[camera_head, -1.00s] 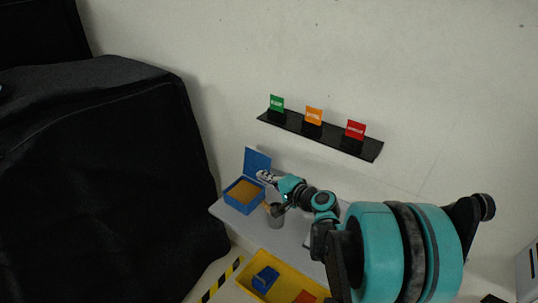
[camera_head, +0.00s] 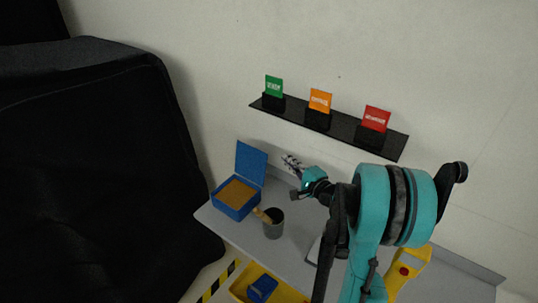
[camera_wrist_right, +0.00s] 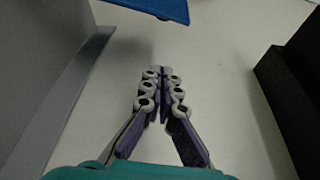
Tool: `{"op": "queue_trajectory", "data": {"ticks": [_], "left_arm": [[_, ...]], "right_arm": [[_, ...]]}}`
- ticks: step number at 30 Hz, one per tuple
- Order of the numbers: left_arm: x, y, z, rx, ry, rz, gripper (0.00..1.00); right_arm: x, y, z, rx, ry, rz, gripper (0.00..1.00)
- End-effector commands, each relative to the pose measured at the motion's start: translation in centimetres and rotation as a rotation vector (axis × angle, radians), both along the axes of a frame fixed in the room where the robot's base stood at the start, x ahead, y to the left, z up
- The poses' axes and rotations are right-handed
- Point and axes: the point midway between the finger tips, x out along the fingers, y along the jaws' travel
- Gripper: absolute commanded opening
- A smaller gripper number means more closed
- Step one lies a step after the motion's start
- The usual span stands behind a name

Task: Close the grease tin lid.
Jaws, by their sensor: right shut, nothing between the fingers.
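The blue grease tin (camera_head: 229,207) stands at the left end of the grey table, with brown grease inside. Its blue lid (camera_head: 251,162) stands upright, open, along the tin's back side. My right gripper (camera_head: 290,163) is in the air to the right of the lid, near the wall, apart from it. In the right wrist view the fingers (camera_wrist_right: 160,75) are together and hold nothing. A blue edge, likely the lid (camera_wrist_right: 160,8), shows at the top of that view. My left gripper is not in view.
A black shelf (camera_head: 340,129) with green, orange and red cards is on the wall above. A yellow tray (camera_head: 240,287) is below the table. A black covered shape (camera_head: 100,180) fills the left.

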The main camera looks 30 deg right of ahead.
Motion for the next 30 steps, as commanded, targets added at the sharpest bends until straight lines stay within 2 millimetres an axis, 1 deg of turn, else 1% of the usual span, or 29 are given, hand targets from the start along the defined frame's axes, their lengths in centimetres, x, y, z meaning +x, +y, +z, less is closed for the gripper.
{"op": "queue_trajectory", "data": {"ticks": [1, 5, 8, 15, 17, 18, 21, 24, 30], "left_arm": [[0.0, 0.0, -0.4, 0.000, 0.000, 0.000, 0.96], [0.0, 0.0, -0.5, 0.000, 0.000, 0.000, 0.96], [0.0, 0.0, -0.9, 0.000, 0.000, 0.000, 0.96], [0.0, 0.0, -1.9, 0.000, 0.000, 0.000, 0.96], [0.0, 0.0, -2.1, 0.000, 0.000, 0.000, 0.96], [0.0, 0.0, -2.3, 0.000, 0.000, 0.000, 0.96], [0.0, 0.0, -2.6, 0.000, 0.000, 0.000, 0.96], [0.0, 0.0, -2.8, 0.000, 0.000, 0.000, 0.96], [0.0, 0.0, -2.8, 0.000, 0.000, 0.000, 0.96]], "right_arm": [[0.2, 0.1, -0.3, 0.000, 0.000, 0.002, 0.00], [1.7, 0.1, -0.4, 0.000, 0.001, 0.003, 0.00], [3.5, 0.2, -0.5, 0.000, 0.000, 0.004, 0.00], [8.8, 0.4, -0.9, 0.000, 0.000, 0.004, 0.00], [9.9, 0.4, -0.9, -0.001, 0.000, 0.004, 0.00], [10.0, 0.9, -0.8, 0.000, 0.001, 0.003, 0.00], [9.2, 2.4, -0.5, -0.001, 0.001, 0.003, 0.00], [8.8, 3.4, -0.3, -0.001, 0.000, 0.002, 0.00], [8.5, 4.0, -0.1, 0.000, 0.000, 0.001, 0.00]]}}
